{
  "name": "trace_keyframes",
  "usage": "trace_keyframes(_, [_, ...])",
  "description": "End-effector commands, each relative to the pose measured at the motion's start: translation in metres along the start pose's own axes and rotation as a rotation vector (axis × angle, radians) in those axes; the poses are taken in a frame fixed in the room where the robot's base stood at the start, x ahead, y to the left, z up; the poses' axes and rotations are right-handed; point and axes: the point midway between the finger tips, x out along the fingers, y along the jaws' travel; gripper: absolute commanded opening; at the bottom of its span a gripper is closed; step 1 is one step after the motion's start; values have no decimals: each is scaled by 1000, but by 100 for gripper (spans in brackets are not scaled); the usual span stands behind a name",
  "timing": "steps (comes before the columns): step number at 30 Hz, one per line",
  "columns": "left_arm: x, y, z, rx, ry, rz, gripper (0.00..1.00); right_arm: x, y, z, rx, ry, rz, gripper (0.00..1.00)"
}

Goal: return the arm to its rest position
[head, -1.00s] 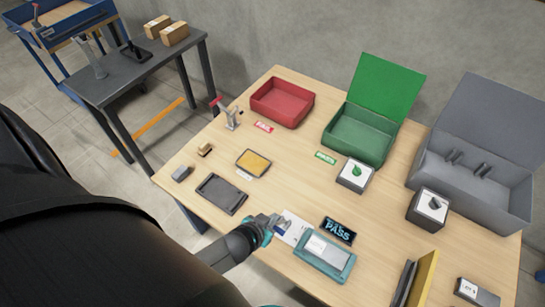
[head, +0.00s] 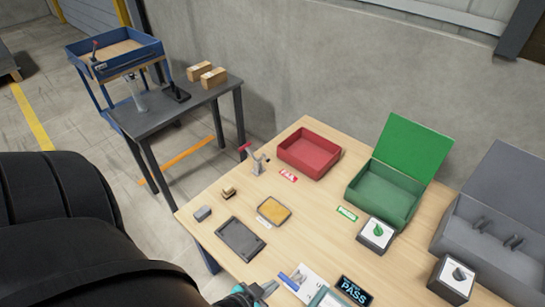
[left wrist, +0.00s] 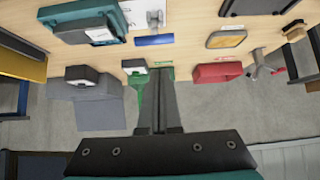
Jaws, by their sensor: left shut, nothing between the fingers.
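My left gripper (head: 252,293) is at the bottom edge of the head view, near the front edge of the wooden table (head: 290,215). Only its teal and grey end shows there, and part of it is cut off by the frame. In the left wrist view its two dark fingers (left wrist: 158,100) are together with nothing between them. They stand clear of the table things in that view. My right gripper is not in view.
Close to the left gripper lie a white card (head: 308,282) and a dark tray (head: 241,239). A red bin (head: 309,154), an open green box (head: 384,192) and a grey box (head: 495,240) stand farther back. A dark side table (head: 180,108) stands at the left.

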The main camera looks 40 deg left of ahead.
Motion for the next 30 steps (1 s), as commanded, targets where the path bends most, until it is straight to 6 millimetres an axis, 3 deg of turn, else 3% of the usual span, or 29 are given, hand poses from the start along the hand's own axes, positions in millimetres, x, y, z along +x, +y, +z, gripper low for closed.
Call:
trace_keyframes(12, [1, 0, 1, 0, -2, 0, 0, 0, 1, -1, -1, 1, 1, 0])
trace_keyframes(16, [11, 1, 24, 6, -42, -1, 0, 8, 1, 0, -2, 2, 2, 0])
trace_keyframes(20, [33, 2, 82, 27, -148, -1, 0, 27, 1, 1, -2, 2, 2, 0])
trace_keyframes(24, [55, 5, 161, 62, -302, 7, 0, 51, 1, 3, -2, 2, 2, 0])
trace_keyframes(30, [66, 9, 264, 116, -518, 30, 0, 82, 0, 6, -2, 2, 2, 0])
